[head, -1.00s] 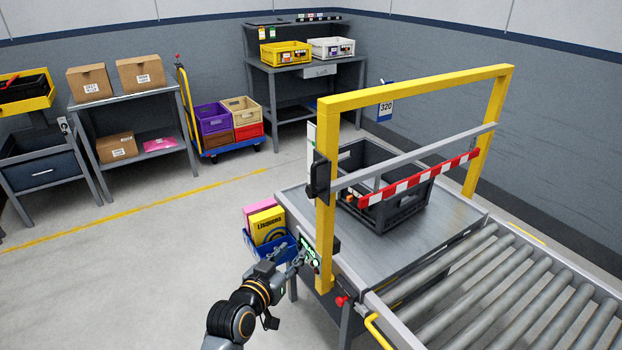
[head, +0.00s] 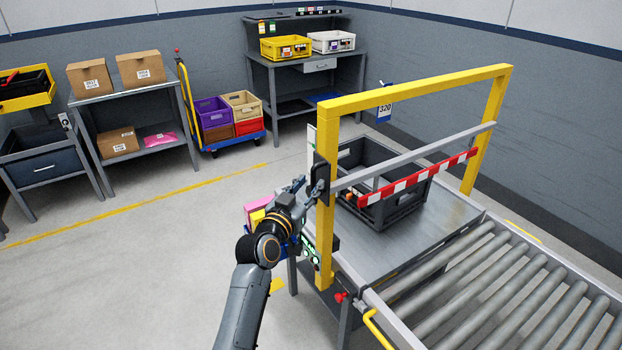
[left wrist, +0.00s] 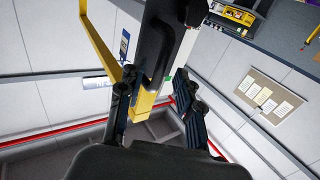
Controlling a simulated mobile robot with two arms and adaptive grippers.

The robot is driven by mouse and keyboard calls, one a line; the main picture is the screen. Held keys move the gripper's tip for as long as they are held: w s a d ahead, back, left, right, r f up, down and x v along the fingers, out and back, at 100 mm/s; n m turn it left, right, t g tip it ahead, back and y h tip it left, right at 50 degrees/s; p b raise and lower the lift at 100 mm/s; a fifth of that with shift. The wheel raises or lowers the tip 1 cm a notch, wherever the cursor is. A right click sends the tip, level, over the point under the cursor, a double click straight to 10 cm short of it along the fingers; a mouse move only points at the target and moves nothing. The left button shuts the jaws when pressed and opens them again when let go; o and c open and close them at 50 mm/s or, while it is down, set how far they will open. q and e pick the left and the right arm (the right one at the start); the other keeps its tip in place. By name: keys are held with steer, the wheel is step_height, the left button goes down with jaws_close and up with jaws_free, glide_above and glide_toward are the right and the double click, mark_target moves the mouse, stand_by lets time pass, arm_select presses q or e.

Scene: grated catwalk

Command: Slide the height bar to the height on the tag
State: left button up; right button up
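The height bar (head: 415,156) is a grey beam with a red-and-white striped strip (head: 420,180) hanging below it, across a yellow frame (head: 420,90). Its black slider with a handle (head: 320,177) sits on the left post and also shows in the left wrist view (left wrist: 155,45). A blue-and-white tag reading 320 (head: 384,107) shows behind the frame. My left gripper (head: 303,186) is open just left of the slider; in the left wrist view its two fingers (left wrist: 155,97) are apart, with the handle ahead between them. Contact cannot be told. My right gripper is out of view.
A dark grey crate (head: 380,212) stands on the metal table (head: 440,218) behind the bar. A roller conveyor (head: 510,290) runs at front right. A blue bin with boxes (head: 256,214) hangs at the table's left, partly behind my arm. The floor at left is clear.

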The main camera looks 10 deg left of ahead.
arm_select(q)
steer(key=shift+w+d, duration=0.15)
steer(key=shift+w, duration=0.75)
jaws_close()
